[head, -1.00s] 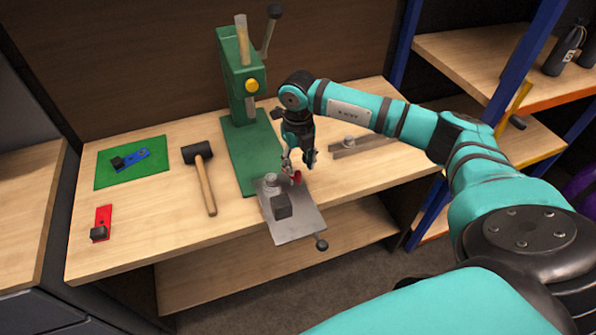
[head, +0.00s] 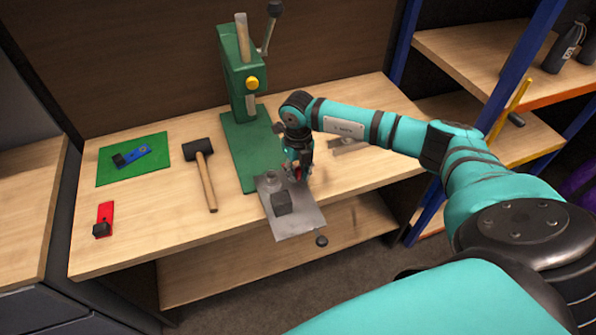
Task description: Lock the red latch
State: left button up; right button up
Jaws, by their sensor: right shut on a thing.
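A small red piece (head: 298,174) sits at the back right of a grey metal plate (head: 297,224). My right gripper (head: 298,174) points down over that corner and is shut on the red piece, which its fingers mostly hide. A red latch-like strip (head: 106,212) with a black block at its near end lies at the left of the table. A blue one (head: 134,157) lies on a green mat (head: 112,175). I cannot tell whether the red piece at my gripper is part of a latch. My left gripper is out of view.
A green press (head: 240,75) with a lever stands behind the plate. A black block (head: 282,203) sits on the plate, and a round black knob (head: 321,241) shows past its front edge. A mallet (head: 205,175) lies left of the press. Shelves (head: 480,60) stand at the right.

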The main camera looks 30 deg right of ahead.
grip_shut()
jog(key=n+b, duration=0.2)
jog(key=b, duration=0.1)
jog(key=shift+w+d+f+n, duration=0.15)
jog(key=shift+d+f+n, duration=0.05)
jog(key=shift+d+n, duration=0.2)
jog(key=n+b, duration=0.2)
jog(key=n, duration=0.1)
jog(key=d+n+b, duration=0.1)
jog(key=b, duration=0.1)
jog(key=shift+w, duration=0.3)
jog(key=n+b, duration=0.1)
jog(key=n, duration=0.1)
jog(key=n+b, duration=0.1)
jog(key=n, duration=0.1)
jog(key=shift+w+d+r, duration=0.1)
jog(key=shift+w+d, duration=0.1)
jog(key=shift+w, duration=0.15)
jog(key=shift+w+d+r+n+b, duration=0.1)
jog(key=shift+w+n+b, duration=0.05)
jog(key=shift+n+b, duration=0.5)
jog(key=shift+w+n+b, duration=0.15)
jog(key=shift+n+b, duration=0.3)
jog(key=shift+n, duration=0.4)
jog(key=o, duration=0.9)
grip_release()
jog(key=shift+c, duration=0.2)
